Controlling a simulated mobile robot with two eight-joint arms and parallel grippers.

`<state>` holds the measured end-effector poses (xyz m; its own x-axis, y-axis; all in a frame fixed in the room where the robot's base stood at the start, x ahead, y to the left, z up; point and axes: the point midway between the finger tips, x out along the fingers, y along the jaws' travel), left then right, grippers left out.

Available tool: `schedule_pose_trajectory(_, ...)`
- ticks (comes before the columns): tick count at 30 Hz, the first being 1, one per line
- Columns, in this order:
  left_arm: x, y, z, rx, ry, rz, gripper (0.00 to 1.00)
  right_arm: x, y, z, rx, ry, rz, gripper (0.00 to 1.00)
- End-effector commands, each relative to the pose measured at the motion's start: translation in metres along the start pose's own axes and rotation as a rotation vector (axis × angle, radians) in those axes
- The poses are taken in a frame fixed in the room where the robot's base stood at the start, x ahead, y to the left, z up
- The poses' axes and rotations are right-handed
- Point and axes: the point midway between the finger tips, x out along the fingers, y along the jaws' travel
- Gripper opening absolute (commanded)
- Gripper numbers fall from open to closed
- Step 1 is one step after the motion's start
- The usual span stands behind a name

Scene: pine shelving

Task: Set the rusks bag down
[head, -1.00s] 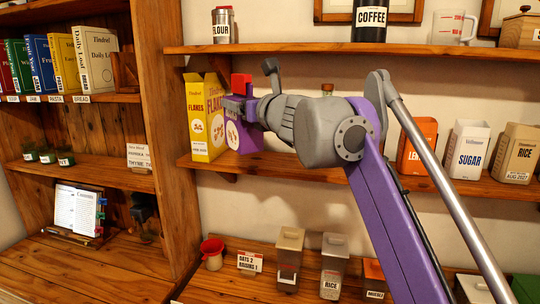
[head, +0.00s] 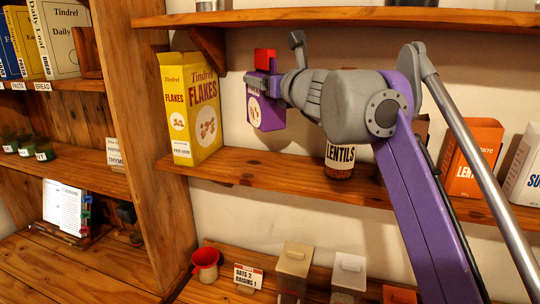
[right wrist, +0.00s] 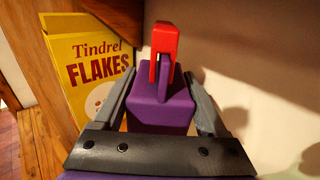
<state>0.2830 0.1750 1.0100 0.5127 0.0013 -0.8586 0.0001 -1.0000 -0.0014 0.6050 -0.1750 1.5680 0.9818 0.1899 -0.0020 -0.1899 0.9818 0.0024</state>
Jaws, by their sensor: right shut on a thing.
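The rusks bag is a purple bag (head: 266,112) with a red clip (head: 264,60) on top. In the head view it hangs upright just above the middle shelf (head: 300,183), right of the yellow flakes box (head: 192,108), with a gap between them. My right gripper (head: 262,84) is shut on the bag near its top. In the right wrist view the bag (right wrist: 160,110) sits between the two grey fingers, with the red clip (right wrist: 163,45) upright. The bag's lower part is hidden there. My left gripper is out of view.
A lentils jar (head: 339,160) stands on the shelf behind my right arm. An orange carton (head: 472,150) stands further right. The shelf between the flakes box and the jar looks clear. The upper shelf (head: 350,17) runs above.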

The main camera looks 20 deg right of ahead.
Motion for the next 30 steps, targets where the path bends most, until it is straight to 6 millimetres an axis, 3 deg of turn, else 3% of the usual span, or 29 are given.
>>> schedule_pose_trajectory(7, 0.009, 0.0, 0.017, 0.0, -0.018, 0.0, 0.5, 0.0, 0.0, -0.047, 0.002, 0.004, 0.001, 0.0)
schedule_pose_trajectory(18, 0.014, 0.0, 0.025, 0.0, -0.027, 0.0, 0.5, 0.0, 0.0, -0.09, 0.001, 0.002, 0.001, 0.0)
schedule_pose_trajectory(22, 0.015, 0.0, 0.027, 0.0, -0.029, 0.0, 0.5, 0.0, 0.0, -0.1, 0.0, 0.001, 0.001, 0.0)
schedule_pose_trajectory(30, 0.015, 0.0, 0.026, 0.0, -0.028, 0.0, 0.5, 0.0, 0.0, -0.099, 0.0, 0.0, 0.001, 0.0)
